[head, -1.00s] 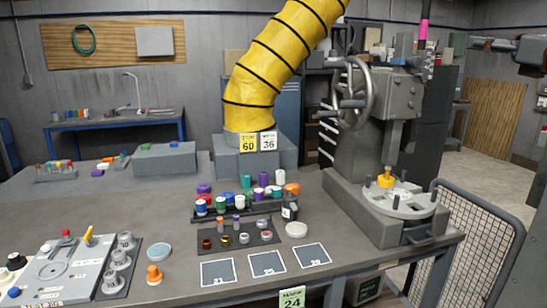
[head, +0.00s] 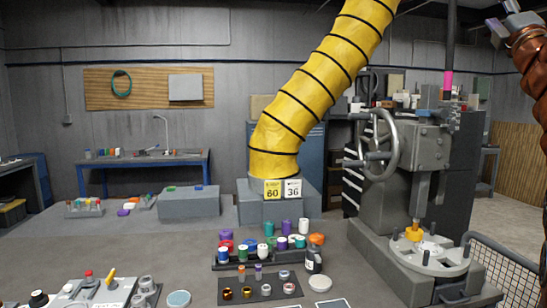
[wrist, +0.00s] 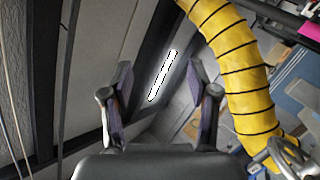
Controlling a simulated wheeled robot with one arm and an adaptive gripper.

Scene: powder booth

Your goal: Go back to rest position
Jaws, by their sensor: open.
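My gripper (wrist: 160,105) is open and empty in the wrist view, its two dark fingers spread apart. Behind the fingers in that view are the ceiling, a bright strip lamp (wrist: 163,75) and the yellow hose (wrist: 240,75). In the head view, part of my arm shows at the top right edge, well above the bench; the fingertips are hard to make out there.
The grey bench (head: 190,245) holds a rack of coloured caps (head: 238,258), a small tray (head: 258,290) and a grey press with a handwheel (head: 405,180). The yellow hose (head: 320,90) hangs over the bench's middle. A mesh guard (head: 500,270) stands at the right.

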